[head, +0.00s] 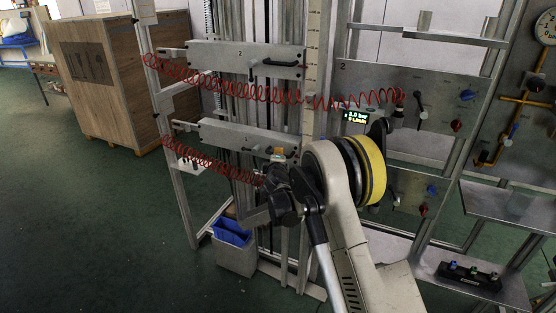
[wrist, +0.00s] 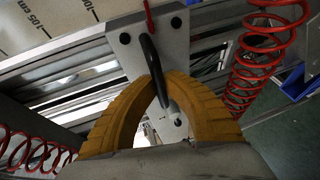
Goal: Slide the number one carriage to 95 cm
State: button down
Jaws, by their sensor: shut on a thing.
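The lower grey carriage plate (head: 240,137) is level between the uprights in the head view; I cannot read a number on it. In the wrist view, the orange ribbed fingers (wrist: 160,88) close around the black handle (wrist: 152,68) on a grey plate (wrist: 178,38). A scale (wrist: 60,25) beside it shows 105 cm. The carriage's exact reading cannot be told.
Red coiled hoses (head: 225,88) hang across both carriages, and one (wrist: 258,55) runs close by my gripper. A grey bin with a blue liner (head: 233,245) stands below. A valve panel (head: 440,95) is at right. A wooden crate (head: 120,80) stands at left; the floor before it is clear.

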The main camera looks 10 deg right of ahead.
jog(key=c, duration=1.5)
grip_release()
jog(key=shift+o, duration=0.2)
jog(key=v, duration=1.2)
